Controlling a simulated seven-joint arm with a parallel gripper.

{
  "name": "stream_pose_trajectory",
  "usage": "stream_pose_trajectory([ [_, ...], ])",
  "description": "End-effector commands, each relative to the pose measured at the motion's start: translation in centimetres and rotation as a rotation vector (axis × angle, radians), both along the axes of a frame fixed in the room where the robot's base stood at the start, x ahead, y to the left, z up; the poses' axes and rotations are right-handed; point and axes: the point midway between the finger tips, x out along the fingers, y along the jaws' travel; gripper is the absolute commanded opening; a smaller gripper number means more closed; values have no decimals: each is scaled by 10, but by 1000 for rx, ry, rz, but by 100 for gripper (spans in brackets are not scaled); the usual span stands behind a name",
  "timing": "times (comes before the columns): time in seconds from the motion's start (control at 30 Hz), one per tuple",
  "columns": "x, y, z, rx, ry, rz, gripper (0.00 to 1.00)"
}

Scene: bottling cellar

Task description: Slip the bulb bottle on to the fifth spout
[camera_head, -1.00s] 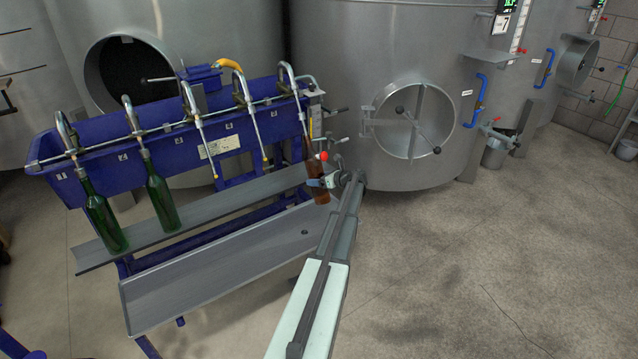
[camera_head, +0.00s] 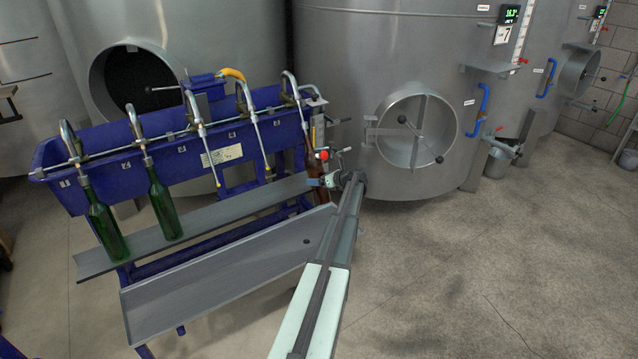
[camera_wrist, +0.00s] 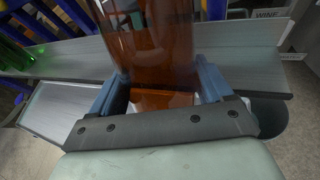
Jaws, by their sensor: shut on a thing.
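My gripper (camera_head: 328,181) is shut on a brown glass bottle (camera_head: 312,163), the bulb bottle, at the right end of the blue filler. In the wrist view the blue fingers of my gripper (camera_wrist: 160,88) sit on both sides of the amber bottle (camera_wrist: 155,45). The fifth spout (camera_head: 290,88) is the rightmost one; its tube runs down to the bottle's top. I cannot tell whether the tip is inside the neck. The bottle's base is partly hidden by my gripper, close to the right end of the grey shelf (camera_head: 225,212).
Two green bottles (camera_head: 105,225) (camera_head: 162,205) hang at the first two spouts on the left. The third and fourth spouts (camera_head: 245,100) are free. A lower grey tray (camera_head: 215,265) lies in front. A steel tank (camera_head: 340,60) stands behind; the floor at right is clear.

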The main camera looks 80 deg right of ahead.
Motion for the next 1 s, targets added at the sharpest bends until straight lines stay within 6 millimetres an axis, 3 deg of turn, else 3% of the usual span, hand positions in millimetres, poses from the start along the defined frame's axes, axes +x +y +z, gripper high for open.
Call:
stream_pose_trajectory([
  [1.0,14,-13,41,-1,-3,0,29],
])
